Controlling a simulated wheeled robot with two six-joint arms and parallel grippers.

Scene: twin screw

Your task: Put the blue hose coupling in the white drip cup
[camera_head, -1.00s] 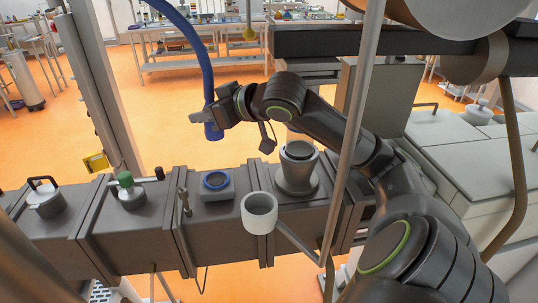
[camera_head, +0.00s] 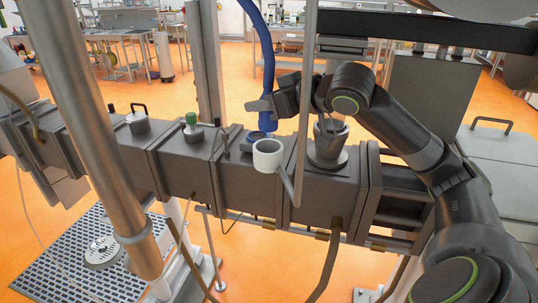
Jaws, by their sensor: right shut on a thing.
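The blue hose coupling (camera_head: 268,121) is the lower end of a blue hose (camera_head: 266,55) that hangs from above. My right gripper (camera_head: 266,104) is shut on it and holds it upright. The white drip cup (camera_head: 268,155) is open at the top and sits on a thin arm in front of the dark machine body. In the picture the coupling is just above and behind the cup's rim, apart from it. My left gripper is not in view.
A port with a blue ring (camera_head: 256,136) is partly hidden behind the cup. A grey funnel-shaped port (camera_head: 328,145) stands to the right, below my right arm. A thin upright pole (camera_head: 304,100) and a thick slanting pipe (camera_head: 90,130) cross the view.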

